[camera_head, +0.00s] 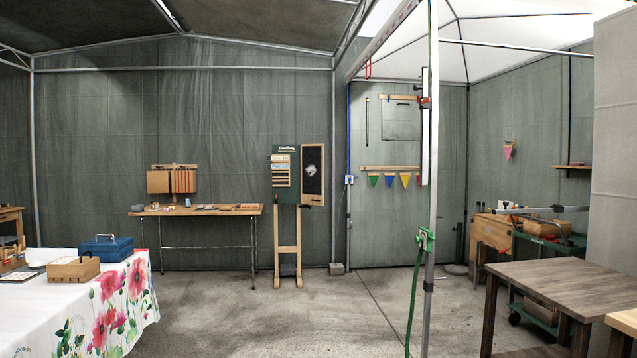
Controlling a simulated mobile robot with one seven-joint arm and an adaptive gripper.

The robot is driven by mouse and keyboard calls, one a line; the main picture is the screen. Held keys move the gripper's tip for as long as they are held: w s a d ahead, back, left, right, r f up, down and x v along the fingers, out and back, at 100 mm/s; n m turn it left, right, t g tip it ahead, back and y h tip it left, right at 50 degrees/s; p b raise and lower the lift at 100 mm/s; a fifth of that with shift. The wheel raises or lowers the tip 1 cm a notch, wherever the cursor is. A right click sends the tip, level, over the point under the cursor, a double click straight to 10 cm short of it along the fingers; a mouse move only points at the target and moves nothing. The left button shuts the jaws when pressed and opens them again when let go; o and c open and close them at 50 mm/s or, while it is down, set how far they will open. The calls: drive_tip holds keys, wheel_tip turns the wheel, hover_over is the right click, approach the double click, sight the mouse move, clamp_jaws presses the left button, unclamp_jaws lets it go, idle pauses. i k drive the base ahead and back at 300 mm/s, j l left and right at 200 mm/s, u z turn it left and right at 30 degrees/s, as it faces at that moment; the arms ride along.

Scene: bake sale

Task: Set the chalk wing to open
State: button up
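The chalk wing (312,174) is a narrow black panel in a light wooden frame. It stands at the right side of a dark green sign board (283,193) on a wooden easel (298,240) against the back wall. Its dark face is turned toward me, beside the board and not over it. A small light mark shows on its face, and a small dark part shows near its lower edge. The sign board has light lettering and several small cards on it. The hinge is too small to make out. My gripper is not in view.
A flower-cloth table (150,305) with a blue box (107,248) stands at the left. A wooden workbench (235,211) stands left of the easel. A white pole (431,170) rises right of centre, with a brown table (545,275) at the right. The middle floor is clear.

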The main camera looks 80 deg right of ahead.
sight(312, 155)
drive_tip(key=z, duration=2.7)
drive_tip(key=u, duration=0.1)
drive_tip(key=i+u, duration=0.1)
drive_tip(key=i, duration=3.15)
drive_tip(key=i+z, duration=0.1)
drive_tip(key=i, duration=1.1)
drive_tip(key=i+j, duration=0.2)
drive_tip(key=i, duration=1)
drive_tip(key=i+j, duration=0.1)
drive_tip(key=i, duration=1.1)
